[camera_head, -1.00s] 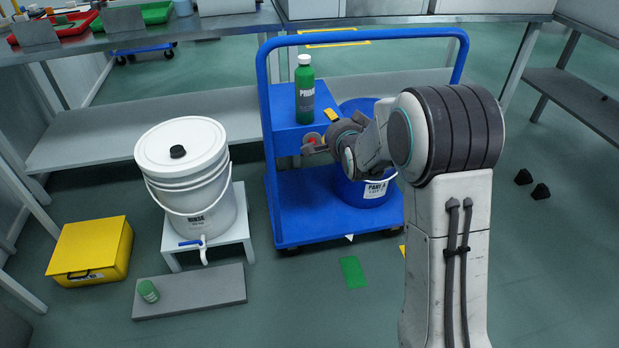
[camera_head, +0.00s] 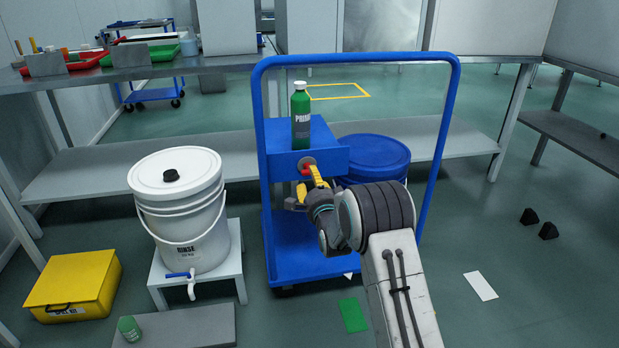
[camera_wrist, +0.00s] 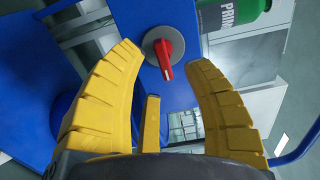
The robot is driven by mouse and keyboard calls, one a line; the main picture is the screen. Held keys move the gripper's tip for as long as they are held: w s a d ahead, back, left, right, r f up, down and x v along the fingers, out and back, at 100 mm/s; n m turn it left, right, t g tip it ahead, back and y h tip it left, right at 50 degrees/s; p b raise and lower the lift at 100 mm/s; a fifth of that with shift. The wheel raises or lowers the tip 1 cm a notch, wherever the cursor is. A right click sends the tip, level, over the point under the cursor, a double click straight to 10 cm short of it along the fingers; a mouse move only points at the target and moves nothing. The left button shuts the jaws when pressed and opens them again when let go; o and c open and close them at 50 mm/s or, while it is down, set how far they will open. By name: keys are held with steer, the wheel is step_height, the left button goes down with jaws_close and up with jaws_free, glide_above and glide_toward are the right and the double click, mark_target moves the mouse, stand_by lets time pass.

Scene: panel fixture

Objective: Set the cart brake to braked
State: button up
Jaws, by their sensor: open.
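The blue cart (camera_head: 280,232) stands in the middle of the head view. A red brake knob (camera_head: 305,169) on a round grey plate sits on the front of its blue box. In the wrist view the red knob (camera_wrist: 165,58) is seen head-on, its bar pointing mostly down the picture. No brake marking is readable. My gripper (camera_head: 304,191) is just in front of and below the knob. In the wrist view my gripper (camera_wrist: 166,66) is open, with yellow fingers on either side of the knob. The fingers look apart from it; the depth gap is unclear.
A green bottle (camera_head: 301,122) stands on the box above the knob. A white bucket (camera_head: 180,213) on a stool and a yellow case (camera_head: 73,285) stand left. Floor to the right is mostly clear.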

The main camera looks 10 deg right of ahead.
steer(key=shift+w+b, duration=0.5)
steer(key=shift+w, duration=1.6)
jaws_close()
